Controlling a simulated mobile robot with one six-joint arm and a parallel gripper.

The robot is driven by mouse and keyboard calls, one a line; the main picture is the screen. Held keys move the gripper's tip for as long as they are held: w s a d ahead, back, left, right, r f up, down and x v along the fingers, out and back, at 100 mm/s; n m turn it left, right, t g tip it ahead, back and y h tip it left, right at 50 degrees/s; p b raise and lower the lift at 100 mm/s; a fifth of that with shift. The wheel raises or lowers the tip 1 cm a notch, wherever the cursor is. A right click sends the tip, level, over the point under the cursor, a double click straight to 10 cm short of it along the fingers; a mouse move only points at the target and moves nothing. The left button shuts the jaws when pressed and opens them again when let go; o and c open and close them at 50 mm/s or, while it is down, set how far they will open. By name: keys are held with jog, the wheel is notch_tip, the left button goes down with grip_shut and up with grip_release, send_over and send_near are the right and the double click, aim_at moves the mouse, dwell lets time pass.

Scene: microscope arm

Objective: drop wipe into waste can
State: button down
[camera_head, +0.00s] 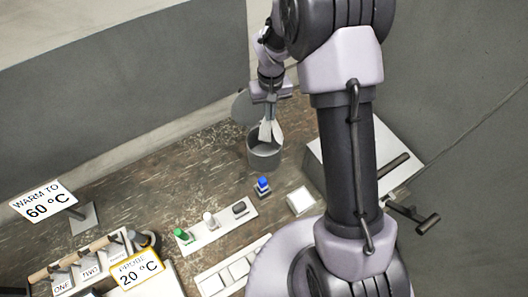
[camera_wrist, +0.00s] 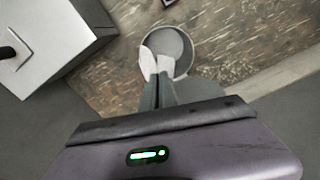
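The waste can (camera_head: 263,158) is a grey round can on the brown bench, with its round lid (camera_head: 243,107) standing open behind it. My gripper (camera_head: 270,112) points down over the can's mouth. A white wipe (camera_head: 268,131) hangs from its fingers in folded flaps, its lower end at the can's opening. In the wrist view my gripper (camera_wrist: 158,92) has its dark fingers close together, with the pale wipe (camera_wrist: 149,62) at their tips overlapping the rim of the can (camera_wrist: 183,50). How deep the wipe reaches inside is hard to tell.
A white box (camera_wrist: 60,40) stands beside the can. A white strip with small bottles (camera_head: 215,227), a blue-capped vial (camera_head: 262,187) and a small white square block (camera_head: 301,200) lie nearer. Signs reading 60 °C (camera_head: 43,201) and 20 °C (camera_head: 136,270) stand left.

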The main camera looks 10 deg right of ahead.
jog(key=c, duration=1)
grip_release()
jog(key=shift+o, duration=0.3)
jog(key=o, duration=0.7)
jog(key=shift+c, duration=0.2)
notch_tip(320, 180, up, 6)
jog(key=p, duration=0.3)
jog(key=shift+f+p, duration=0.15)
jog(key=shift+p, duration=0.25)
notch_tip(320, 180, up, 17)
jog(key=shift+r+p, duration=0.2)
jog(key=shift+p, duration=0.25)
